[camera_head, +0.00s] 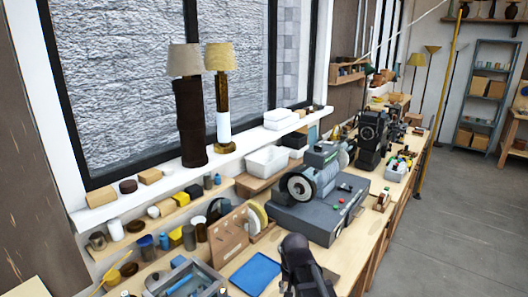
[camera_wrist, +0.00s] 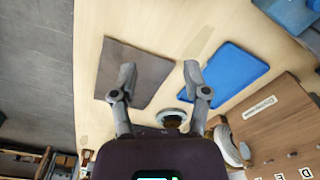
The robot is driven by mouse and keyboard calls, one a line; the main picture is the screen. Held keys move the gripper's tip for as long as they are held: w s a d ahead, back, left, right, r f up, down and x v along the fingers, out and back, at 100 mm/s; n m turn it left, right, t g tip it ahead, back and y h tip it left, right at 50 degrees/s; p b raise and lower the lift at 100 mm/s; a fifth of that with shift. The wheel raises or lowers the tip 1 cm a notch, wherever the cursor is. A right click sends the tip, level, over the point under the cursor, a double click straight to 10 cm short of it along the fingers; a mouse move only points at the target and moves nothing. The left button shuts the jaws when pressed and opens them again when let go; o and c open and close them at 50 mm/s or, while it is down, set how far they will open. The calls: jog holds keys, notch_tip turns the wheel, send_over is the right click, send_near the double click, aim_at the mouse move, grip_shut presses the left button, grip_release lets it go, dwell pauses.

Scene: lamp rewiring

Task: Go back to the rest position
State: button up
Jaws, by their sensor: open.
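My gripper (camera_wrist: 160,78) is open in the wrist view, its two grey fingers spread with nothing between the tips. It is over the light wooden bench (camera_wrist: 180,25). A dark grey mat (camera_wrist: 150,66) lies beyond the left finger, and a blue mat (camera_wrist: 237,76) lies to the right of the right finger. A small round thing (camera_wrist: 172,118) with a pale rim shows between the finger bases, partly hidden by my gripper. In the head view my dark arm stands at the bottom centre, and the fingers cannot be made out.
In the head view the blue mat (camera_head: 255,273) lies left of my arm. A grey grinder machine (camera_head: 318,208) stands behind it. A wooden panel (camera_head: 228,238) and a grey bin (camera_head: 185,281) are to the left. Two lamps stand on the sill. Floor is clear at right.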

jog(key=s+d+n, duration=0.1)
jog(key=s+d, duration=0.4)
jog(key=d, duration=0.4)
jog(key=shift+s+f+n, duration=0.25)
jog(key=shift+s+n, duration=0.05)
jog(key=shift+n, duration=0.1)
